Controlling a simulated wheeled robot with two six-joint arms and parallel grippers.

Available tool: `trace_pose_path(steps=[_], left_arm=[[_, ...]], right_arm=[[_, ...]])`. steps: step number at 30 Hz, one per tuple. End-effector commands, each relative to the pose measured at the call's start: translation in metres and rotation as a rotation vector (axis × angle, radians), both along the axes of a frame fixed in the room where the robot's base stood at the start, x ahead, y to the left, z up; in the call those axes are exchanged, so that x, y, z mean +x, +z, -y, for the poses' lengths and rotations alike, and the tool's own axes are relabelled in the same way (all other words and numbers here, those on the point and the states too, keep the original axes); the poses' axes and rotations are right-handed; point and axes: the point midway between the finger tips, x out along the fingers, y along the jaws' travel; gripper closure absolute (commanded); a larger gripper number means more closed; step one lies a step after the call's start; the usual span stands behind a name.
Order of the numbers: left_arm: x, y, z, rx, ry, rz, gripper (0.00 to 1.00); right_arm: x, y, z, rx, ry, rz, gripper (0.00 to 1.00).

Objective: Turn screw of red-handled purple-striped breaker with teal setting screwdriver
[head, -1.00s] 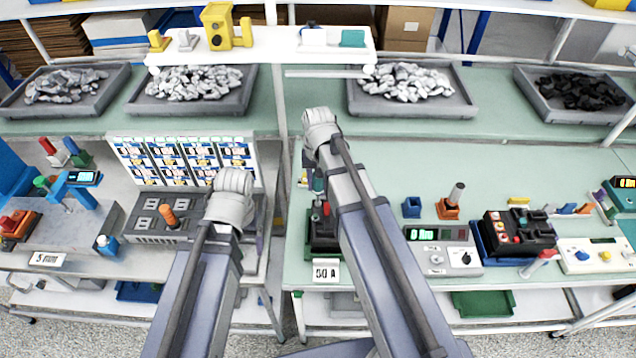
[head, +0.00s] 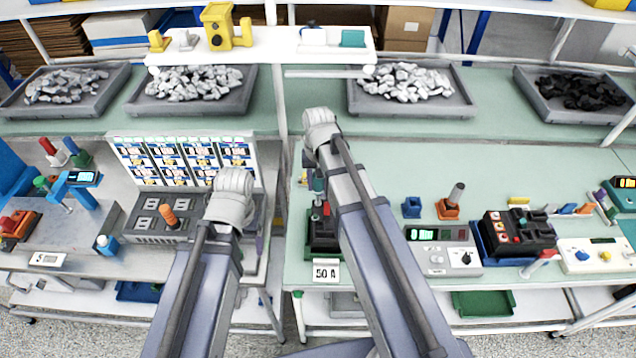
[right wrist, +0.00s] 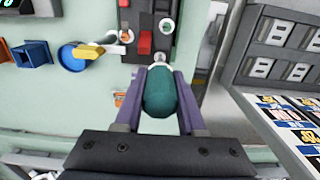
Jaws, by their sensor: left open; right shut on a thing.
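My right gripper (right wrist: 160,105) is shut on the teal setting screwdriver (right wrist: 161,93), whose rounded handle sits between the purple fingers. Its shaft points away from the wrist, toward a breaker in a dark holder. It also shows partly in the head view (head: 318,186), beside my right arm. The breaker's red handle (right wrist: 145,42) lies just beyond the screwdriver, slightly left of it. A pale round spot (right wrist: 166,25) shows on the breaker face. I cannot tell whether the tip touches a screw, and no purple stripe is clear.
A card marked 50 A (head: 326,271) stands before the breaker holder. Right of it are a grey meter box (head: 440,258), a blue cup (head: 411,208) and a black breaker unit (head: 518,235). A grey panel with an orange-handled tool (head: 168,214) lies left.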

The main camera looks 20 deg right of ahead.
Motion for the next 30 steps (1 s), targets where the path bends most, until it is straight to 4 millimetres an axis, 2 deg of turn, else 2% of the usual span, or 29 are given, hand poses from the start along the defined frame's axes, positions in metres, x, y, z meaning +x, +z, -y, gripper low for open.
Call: trace_pose_path(steps=[26, 30], left_arm=[[0.000, -0.010, 0.000, 0.000, 0.000, 0.000, 0.18], [0.000, -0.010, 0.000, 0.000, 0.000, 0.000, 0.18]], right_arm=[[0.000, -0.011, 0.000, 0.000, -0.003, 0.000, 1.00], [0.000, -0.010, 0.000, 0.000, -0.096, 0.000, 1.00]])
